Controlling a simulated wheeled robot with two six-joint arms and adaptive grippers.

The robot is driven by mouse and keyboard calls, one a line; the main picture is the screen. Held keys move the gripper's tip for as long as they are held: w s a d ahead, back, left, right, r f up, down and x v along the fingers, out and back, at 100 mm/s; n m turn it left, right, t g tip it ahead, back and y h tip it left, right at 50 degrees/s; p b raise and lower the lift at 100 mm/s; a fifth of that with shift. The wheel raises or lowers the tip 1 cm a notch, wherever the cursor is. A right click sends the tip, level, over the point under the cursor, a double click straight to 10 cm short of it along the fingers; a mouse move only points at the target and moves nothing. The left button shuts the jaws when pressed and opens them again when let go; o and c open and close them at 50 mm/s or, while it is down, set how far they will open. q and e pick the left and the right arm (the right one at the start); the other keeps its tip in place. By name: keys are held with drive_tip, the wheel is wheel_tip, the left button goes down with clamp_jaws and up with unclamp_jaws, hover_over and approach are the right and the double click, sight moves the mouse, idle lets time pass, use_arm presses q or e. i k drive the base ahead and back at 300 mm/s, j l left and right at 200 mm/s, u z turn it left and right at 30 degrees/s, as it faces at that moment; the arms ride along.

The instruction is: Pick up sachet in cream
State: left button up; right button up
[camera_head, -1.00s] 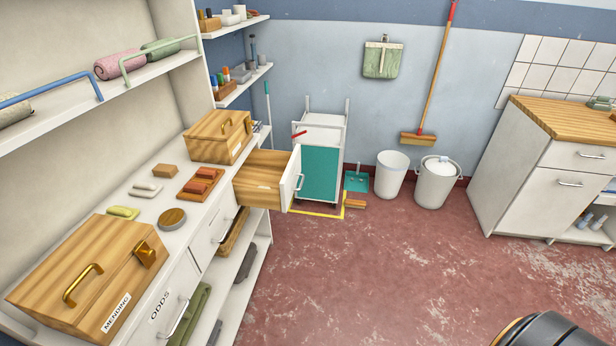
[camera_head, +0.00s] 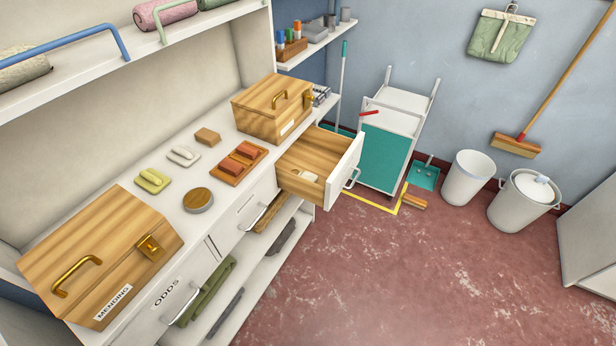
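A small cream packet (camera_head: 306,174), which looks like the sachet, lies on the wooden floor of the open drawer (camera_head: 346,171). It is small in the picture, so its shape is hard to make out. On the counter, outside the drawer, lie a whitish packet (camera_head: 184,155) and a yellow-green packet (camera_head: 153,181) of similar size. Neither of my grippers is in view.
A wooden box labelled MENDING (camera_head: 100,255) and a second wooden box (camera_head: 272,106) stand on the counter (camera_head: 225,210). A brick-red set on a tray (camera_head: 239,164) and a round tin (camera_head: 198,199) lie between. A trolley (camera_head: 388,150) stands behind the drawer.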

sight(311, 177)
drive_tip(key=i+l, duration=1.1)
drive_tip(key=l+u, duration=0.1)
drive_tip(key=u, duration=1.25)
